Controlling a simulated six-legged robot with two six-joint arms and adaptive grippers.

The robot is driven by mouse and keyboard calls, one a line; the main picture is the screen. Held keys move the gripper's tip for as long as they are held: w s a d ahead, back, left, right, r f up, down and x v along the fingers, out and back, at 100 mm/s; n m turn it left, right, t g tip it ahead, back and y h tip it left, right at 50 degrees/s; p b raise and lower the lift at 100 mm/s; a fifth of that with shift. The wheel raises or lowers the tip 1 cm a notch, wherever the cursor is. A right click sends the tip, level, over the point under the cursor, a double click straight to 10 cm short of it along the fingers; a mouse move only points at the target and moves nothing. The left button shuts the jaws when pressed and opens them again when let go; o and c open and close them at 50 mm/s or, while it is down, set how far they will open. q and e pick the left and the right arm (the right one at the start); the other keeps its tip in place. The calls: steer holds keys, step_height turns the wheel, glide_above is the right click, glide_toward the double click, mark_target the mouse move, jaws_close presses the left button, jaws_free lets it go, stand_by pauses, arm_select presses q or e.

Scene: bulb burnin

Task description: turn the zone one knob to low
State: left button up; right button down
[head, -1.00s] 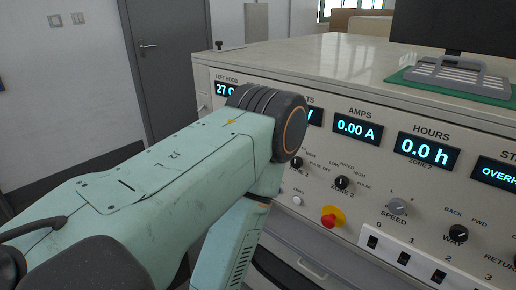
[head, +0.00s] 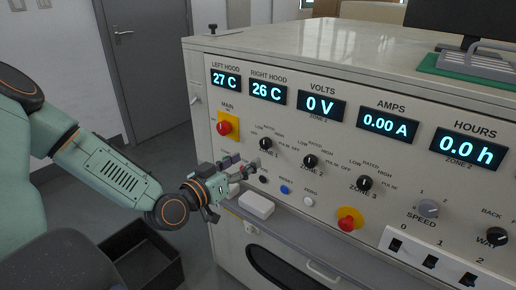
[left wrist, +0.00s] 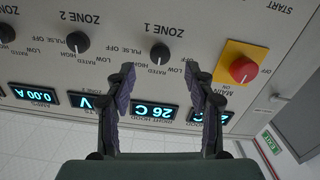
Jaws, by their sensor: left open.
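The zone one knob (head: 266,143) is a small black knob on the upright panel, left of the zone two knob (head: 310,160). In the left wrist view, which is upside down, the zone one knob (left wrist: 160,53) lies just beyond and between the fingertips, under its ZONE 1 label. Which mark its pointer meets is too small to tell. My left gripper (head: 242,166) is in front of the panel, just below and left of the knob in the head view. Its two fingers (left wrist: 160,72) are spread with nothing between them. My right gripper is not in view.
The red main switch (head: 224,128) on its yellow plate is close to the left gripper. A blue reset button (head: 285,189), a white box (head: 256,205) and a red stop button (head: 349,220) are lower. A dark open bin (head: 125,262) stands on the floor.

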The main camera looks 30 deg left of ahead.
mark_target(264, 145)
arm_select(q)
steer(key=w+b, duration=0.2)
steer(key=w, duration=0.1)
steer(key=w+d+b, duration=0.1)
steer(key=w+b, duration=0.1)
steer(key=shift+r, duration=0.4)
steer(key=shift+w, duration=0.45)
steer(key=shift+w+a+b, duration=0.4)
steer(key=shift+w+a, duration=0.05)
steer(key=shift+w, duration=0.35)
steer(key=shift+w+d+r, duration=0.1)
steer(key=shift+w+d, duration=0.1)
steer(key=shift+d, duration=0.2)
steer(key=shift+s+a, duration=0.1)
steer(key=shift+a, duration=0.15)
steer(key=shift+c, duration=1)
steer(key=shift+d, duration=0.15)
steer(key=c, duration=0.3)
jaws_close()
